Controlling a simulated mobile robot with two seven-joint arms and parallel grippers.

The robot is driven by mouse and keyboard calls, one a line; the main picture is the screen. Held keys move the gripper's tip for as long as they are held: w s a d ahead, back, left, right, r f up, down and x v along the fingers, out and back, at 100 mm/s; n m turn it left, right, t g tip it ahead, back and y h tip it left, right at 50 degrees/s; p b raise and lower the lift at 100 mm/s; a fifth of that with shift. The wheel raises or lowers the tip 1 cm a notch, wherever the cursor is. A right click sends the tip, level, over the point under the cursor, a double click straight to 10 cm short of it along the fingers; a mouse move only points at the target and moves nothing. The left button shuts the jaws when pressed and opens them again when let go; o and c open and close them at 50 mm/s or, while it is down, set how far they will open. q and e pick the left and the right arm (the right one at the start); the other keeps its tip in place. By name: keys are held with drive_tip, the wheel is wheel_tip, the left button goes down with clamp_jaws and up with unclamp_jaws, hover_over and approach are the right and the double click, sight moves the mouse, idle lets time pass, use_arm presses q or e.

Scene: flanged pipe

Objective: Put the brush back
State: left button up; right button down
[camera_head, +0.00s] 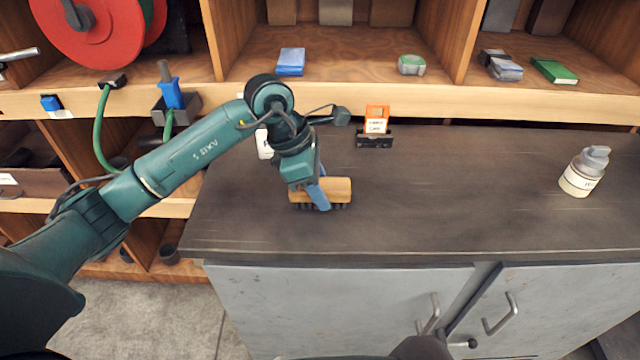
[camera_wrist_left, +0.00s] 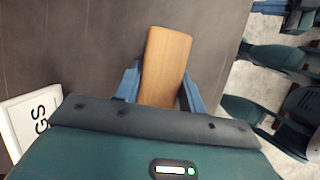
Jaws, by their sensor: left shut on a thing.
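The brush (camera_head: 338,188) has a wooden back and dark bristles that face down to the dark worktop (camera_head: 440,200). It is at the worktop's left part, near the front edge. My left gripper (camera_head: 320,196) is shut on the brush from above, with a blue finger across its near side. In the left wrist view, the brush's wooden back (camera_wrist_left: 166,62) lies between the two blue fingers (camera_wrist_left: 160,88). I cannot tell whether the bristles touch the worktop. My right gripper is not in view.
A small orange-and-black labelled stand (camera_head: 376,128) is at the worktop's back. A white labelled item (camera_head: 264,145) is partly hidden behind my left arm. A white bottle (camera_head: 584,172) stands far right. Shelves with boxes (camera_head: 291,62) line the back. The worktop's middle is clear.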

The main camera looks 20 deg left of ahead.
use_arm(q)
drive_tip(key=shift+f, duration=0.15)
drive_tip(key=o, duration=0.6)
drive_tip(key=shift+c, duration=0.2)
drive_tip(key=o, duration=0.4)
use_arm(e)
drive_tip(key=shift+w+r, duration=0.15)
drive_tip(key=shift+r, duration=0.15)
